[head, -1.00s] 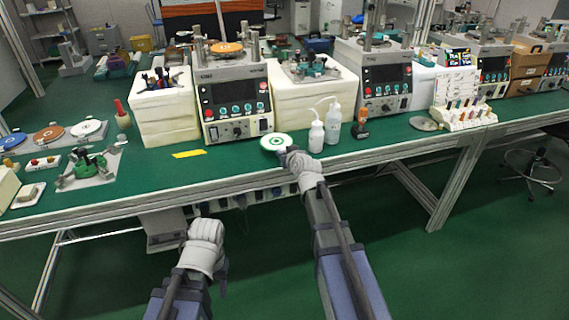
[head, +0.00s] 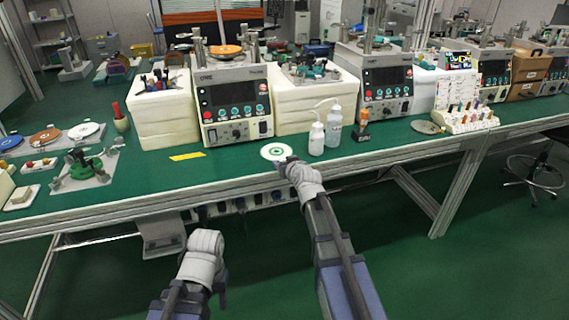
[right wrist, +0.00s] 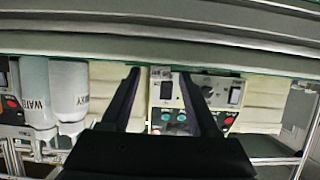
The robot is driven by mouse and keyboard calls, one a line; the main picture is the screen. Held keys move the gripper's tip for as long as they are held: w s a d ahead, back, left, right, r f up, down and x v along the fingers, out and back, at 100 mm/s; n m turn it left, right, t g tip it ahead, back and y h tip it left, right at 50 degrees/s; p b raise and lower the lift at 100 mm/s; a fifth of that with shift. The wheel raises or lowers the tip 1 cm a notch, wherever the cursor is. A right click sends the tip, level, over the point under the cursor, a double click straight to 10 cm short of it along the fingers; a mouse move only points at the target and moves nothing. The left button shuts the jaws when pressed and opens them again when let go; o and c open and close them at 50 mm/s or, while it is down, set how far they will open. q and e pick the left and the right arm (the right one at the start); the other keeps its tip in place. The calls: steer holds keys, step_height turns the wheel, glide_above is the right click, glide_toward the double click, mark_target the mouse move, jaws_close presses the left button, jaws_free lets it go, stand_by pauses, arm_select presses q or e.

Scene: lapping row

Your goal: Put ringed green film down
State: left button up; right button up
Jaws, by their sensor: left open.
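The ringed green film (head: 276,151) is a white disc with a green ring, level at the front of the green bench (head: 225,171) in the head view. My right gripper (head: 287,160) is at its near right edge and moves with it. I cannot tell whether the disc touches the bench. In the right wrist view, the right gripper's fingers (right wrist: 160,78) stand apart. The film cannot be made out there, and the exact grip is hidden. My left gripper (head: 206,240) is open and empty, low in front of the bench.
Two white bottles (head: 316,139) (head: 333,124) stand just right of the film. A control machine (head: 236,103) stands behind it. Yellow tape (head: 187,156) lies to its left, with clear bench between. A green fixture (head: 87,165) is further left.

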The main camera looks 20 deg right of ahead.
steer(key=shift+r, duration=0.1)
steer(key=shift+r, duration=0.15)
steer(key=p+v, duration=0.5)
steer(key=v, duration=0.7)
steer(key=s+a+f+n+g+y, duration=0.1)
steer(key=s+a+f+g, duration=0.25)
steer(key=a, duration=0.25)
steer(key=s+a+f+n+g+y, duration=0.1)
steer(key=s+a+f+g, duration=0.15)
steer(key=a+f, duration=0.3)
steer(key=s+a+f+g+h, duration=0.2)
steer(key=s+a+g, duration=0.1)
steer(key=s, duration=0.6)
steer(key=s+a+f+n+g+h, duration=0.1)
steer(key=s+a+f+g, duration=0.1)
steer(key=s+g, duration=0.3)
steer(key=s, duration=0.4)
steer(key=shift+a+f+h, duration=0.25)
steer(key=shift+a+h, duration=0.1)
steer(key=shift+h, duration=0.05)
